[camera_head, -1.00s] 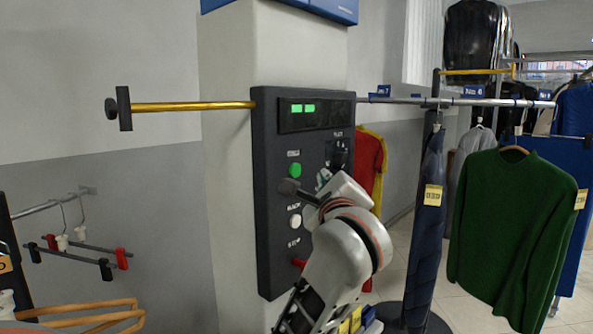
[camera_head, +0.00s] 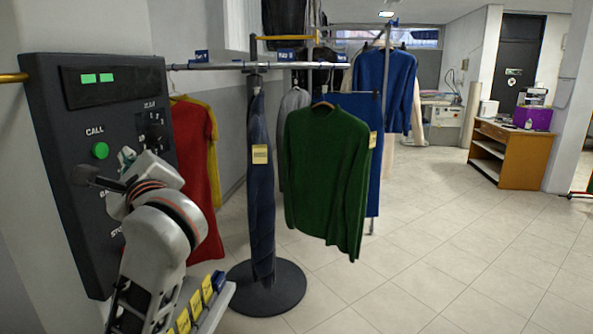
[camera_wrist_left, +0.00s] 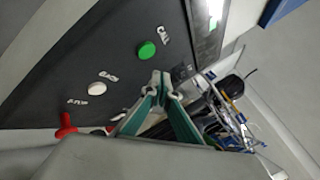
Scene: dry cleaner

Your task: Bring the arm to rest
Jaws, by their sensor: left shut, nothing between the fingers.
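My left arm comes up from the bottom left in the head view. My left gripper (camera_head: 126,158) is in front of the dark control panel (camera_head: 75,190), below and right of the green call button (camera_head: 100,150). In the left wrist view my gripper's green-sided fingers (camera_wrist_left: 160,88) are together with nothing between them. The green button (camera_wrist_left: 146,50), the white button (camera_wrist_left: 97,88) and a red knob (camera_wrist_left: 66,127) show on the panel there. I cannot tell whether the fingertips touch the panel. My right gripper is not in view.
A red garment (camera_head: 195,170), a dark blue garment (camera_head: 260,190) and a green sweater (camera_head: 325,175) hang right of the panel. A round black stand base (camera_head: 268,290) is on the floor. A wooden desk (camera_head: 515,155) stands at the far right. Open tiled floor (camera_head: 430,240) lies between.

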